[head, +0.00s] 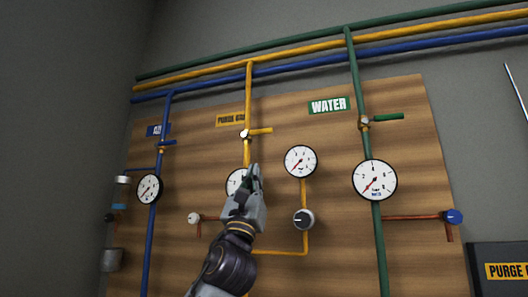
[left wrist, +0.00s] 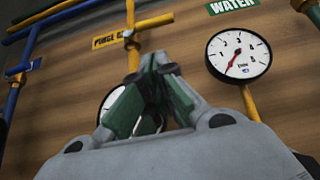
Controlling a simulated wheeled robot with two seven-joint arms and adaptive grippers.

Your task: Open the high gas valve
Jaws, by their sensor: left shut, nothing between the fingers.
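The gas valve has a yellow lever handle (head: 261,131) that points right, across the yellow vertical pipe under the yellow "PURGE GAS" label (head: 230,120). The handle also shows in the left wrist view (left wrist: 154,22), near the top. My left gripper (head: 254,171) is shut and empty, with its fingertips pointing up. In the head view it appears below the valve, in front of the yellow pipe and partly over a gauge. In the left wrist view its closed fingertips (left wrist: 160,62) appear below the handle, with a visible gap. My right gripper is not in view.
A wooden panel (head: 330,140) carries the blue, yellow and green pipes. A gauge (head: 301,160) and a dark knob (head: 303,219) sit right of the gripper. The green water valve handle (head: 388,117) is further right, the blue one (head: 168,142) to the left.

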